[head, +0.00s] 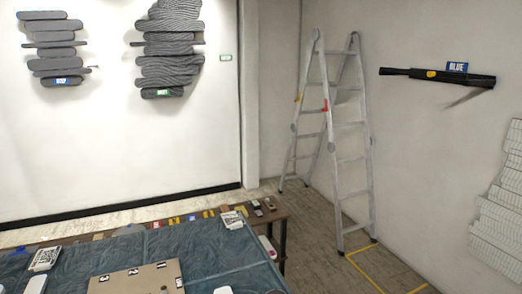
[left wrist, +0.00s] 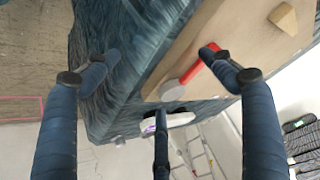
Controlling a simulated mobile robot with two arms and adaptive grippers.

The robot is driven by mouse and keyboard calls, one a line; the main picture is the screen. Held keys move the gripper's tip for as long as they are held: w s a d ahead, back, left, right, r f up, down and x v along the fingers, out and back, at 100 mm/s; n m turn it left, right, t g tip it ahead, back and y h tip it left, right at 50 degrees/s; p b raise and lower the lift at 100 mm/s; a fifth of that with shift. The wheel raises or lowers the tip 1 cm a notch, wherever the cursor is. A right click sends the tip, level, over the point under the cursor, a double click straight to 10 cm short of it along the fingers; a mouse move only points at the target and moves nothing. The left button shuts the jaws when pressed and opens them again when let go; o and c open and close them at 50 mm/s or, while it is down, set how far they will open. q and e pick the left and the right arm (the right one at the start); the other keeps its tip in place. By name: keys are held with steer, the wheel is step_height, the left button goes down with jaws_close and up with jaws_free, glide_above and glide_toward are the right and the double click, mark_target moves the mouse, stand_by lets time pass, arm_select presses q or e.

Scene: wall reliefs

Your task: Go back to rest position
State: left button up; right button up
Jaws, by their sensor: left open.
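My left gripper (left wrist: 160,70) shows in the left wrist view with its dark blue fingers spread apart and nothing between them. Behind the fingers is a wooden board (left wrist: 245,40) with a red bar, a round grey piece and a wooden block on it. The red bar (left wrist: 205,62) lies behind the right fingertip, which partly covers it; I cannot tell whether they touch. Neither gripper shows in the head view, and my right gripper is in no view.
A table with a dark blue cloth (head: 205,250) fills the lower left of the head view, bearing a numbered board (head: 137,277) and small items. A stepladder (head: 334,130) stands right of it. Reliefs hang on the walls, including a black one (head: 440,76) labelled BLUE.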

arm_select(q)
steer(key=s+f+g, duration=0.3)
steer(key=s, duration=0.6)
steer(key=s+f+g, duration=0.1)
steer(key=s+f, duration=0.1)
steer(key=f, duration=1.4)
steer(key=s+f+g, duration=0.1)
steer(key=s+f, duration=0.1)
steer(key=f, duration=1.3)
steer(key=s+a+f+m, duration=0.1)
steer(key=s+a+f, duration=0.1)
steer(key=s+f, duration=0.9)
steer(key=s, duration=0.3)
steer(key=shift+s+a+f+g, duration=0.25)
steer(key=shift+s+f+g, duration=0.05)
steer(key=shift+s+f, duration=0.1)
